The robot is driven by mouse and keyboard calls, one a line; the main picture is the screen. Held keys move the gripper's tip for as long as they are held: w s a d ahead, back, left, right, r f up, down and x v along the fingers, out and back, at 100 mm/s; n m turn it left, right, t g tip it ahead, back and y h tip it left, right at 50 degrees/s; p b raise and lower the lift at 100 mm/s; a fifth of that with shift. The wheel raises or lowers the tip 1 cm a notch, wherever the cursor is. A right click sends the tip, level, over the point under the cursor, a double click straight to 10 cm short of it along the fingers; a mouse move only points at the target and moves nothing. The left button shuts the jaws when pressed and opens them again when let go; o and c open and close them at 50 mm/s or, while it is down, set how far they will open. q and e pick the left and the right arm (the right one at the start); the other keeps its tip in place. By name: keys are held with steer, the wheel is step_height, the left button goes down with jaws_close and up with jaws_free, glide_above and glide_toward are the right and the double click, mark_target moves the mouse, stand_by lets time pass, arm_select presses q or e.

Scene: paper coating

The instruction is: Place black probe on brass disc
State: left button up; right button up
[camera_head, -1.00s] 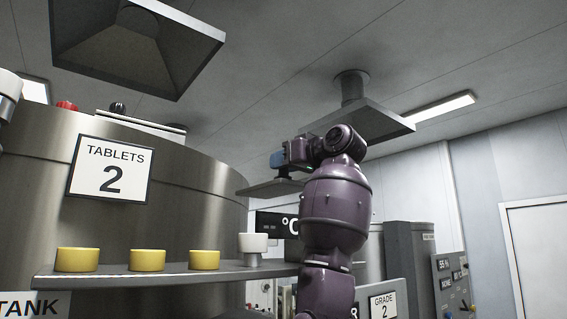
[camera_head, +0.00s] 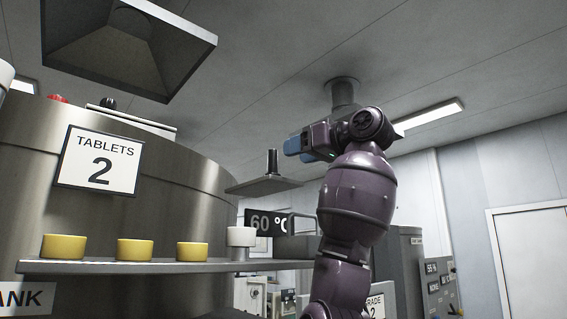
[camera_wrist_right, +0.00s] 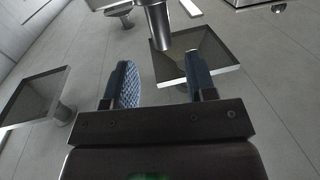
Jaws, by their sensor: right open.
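My right gripper (camera_head: 293,146), with blue fingers, is up and to the right of the probe. In the right wrist view its fingers are apart with nothing held between them (camera_wrist_right: 162,84). My left gripper is not in view.
A large steel tank (camera_head: 150,218) with a "TABLETS 2" sign (camera_head: 99,160) fills the left. A shelf (camera_head: 150,267) holds several yellow discs (camera_head: 136,249) and a white cup (camera_head: 241,237). A hood (camera_head: 130,50) hangs above. A "60 °C" display (camera_head: 265,223) is below the plate.

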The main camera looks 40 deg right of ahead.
steer(key=shift+b+v, duration=0.3)
steer(key=shift+v, duration=1.55)
